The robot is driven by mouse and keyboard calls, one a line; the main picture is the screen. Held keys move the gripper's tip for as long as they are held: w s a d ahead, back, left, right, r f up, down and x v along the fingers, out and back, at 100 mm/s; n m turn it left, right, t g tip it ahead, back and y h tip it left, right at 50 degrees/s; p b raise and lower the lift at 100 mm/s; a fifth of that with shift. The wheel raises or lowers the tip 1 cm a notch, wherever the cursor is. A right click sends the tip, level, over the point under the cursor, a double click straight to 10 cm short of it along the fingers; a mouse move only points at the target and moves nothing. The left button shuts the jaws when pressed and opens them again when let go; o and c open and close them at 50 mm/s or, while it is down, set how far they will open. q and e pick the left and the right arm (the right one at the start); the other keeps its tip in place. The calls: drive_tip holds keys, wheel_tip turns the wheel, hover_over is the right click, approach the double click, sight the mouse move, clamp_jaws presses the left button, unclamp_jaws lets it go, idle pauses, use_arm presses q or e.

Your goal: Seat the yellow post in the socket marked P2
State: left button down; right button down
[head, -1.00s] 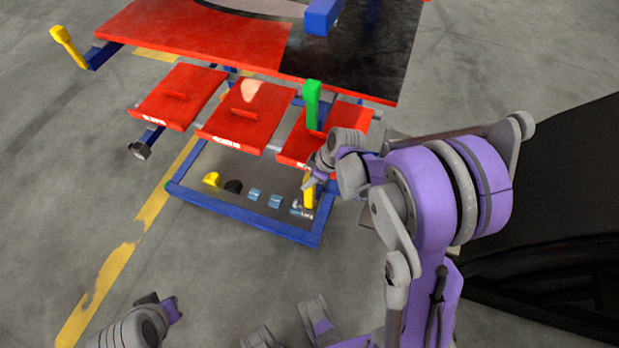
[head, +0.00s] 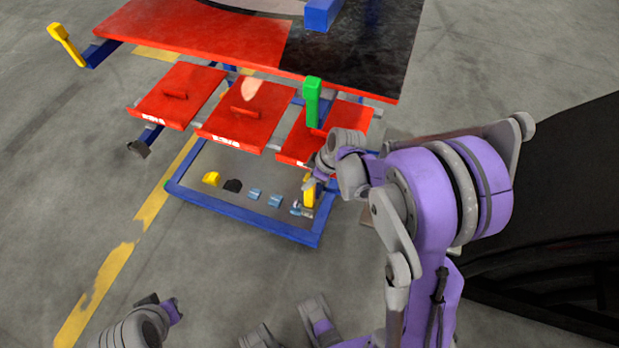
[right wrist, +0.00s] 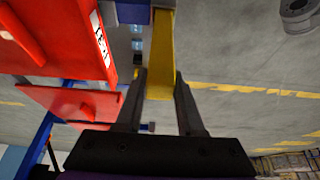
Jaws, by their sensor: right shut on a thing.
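My right gripper (head: 311,184) is shut on a yellow post (head: 309,193), just in front of the right red panel of the cart. In the right wrist view the yellow post (right wrist: 160,60) stands between the two dark fingers (right wrist: 160,105), reaching past their tips. Another yellow post (head: 64,40) is on the cart's far left corner. The label on a red panel (right wrist: 100,38) is too small to read, and I cannot make out which socket is P2. My left gripper (head: 170,308) is at the lower left, and its jaws are unclear.
The cart has a red and black top (head: 210,40), red panels (head: 247,118) and a low blue frame (head: 240,215). A green post (head: 312,100) stands by the right panel. Several small yellow, black and blue pieces (head: 254,194) lie inside the frame. Grey floor in front is clear.

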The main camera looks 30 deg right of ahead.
drive_tip(key=shift+f+b, duration=0.85)
drive_tip(key=shift+f, duration=0.25)
drive_tip(key=shift+c, duration=2.2)
unclamp_jaws()
drive_tip(key=p+v, duration=0.2)
drive_tip(key=v, duration=0.9)
drive_tip(key=shift+w, duration=0.1)
drive_tip(key=s+a+r+m+t+h+p, duration=0.1)
drive_tip(key=s+a+r+m+h+p, duration=0.2)
drive_tip(key=s+a+r+m+p, duration=0.5)
drive_tip(key=s+a+r+p, duration=0.1)
drive_tip(key=s+r, duration=0.3)
drive_tip(key=r, duration=0.1)
drive_tip(key=shift+s+a+t, duration=0.15)
drive_tip(key=shift+a+t, duration=0.1)
drive_tip(key=shift+t, duration=0.15)
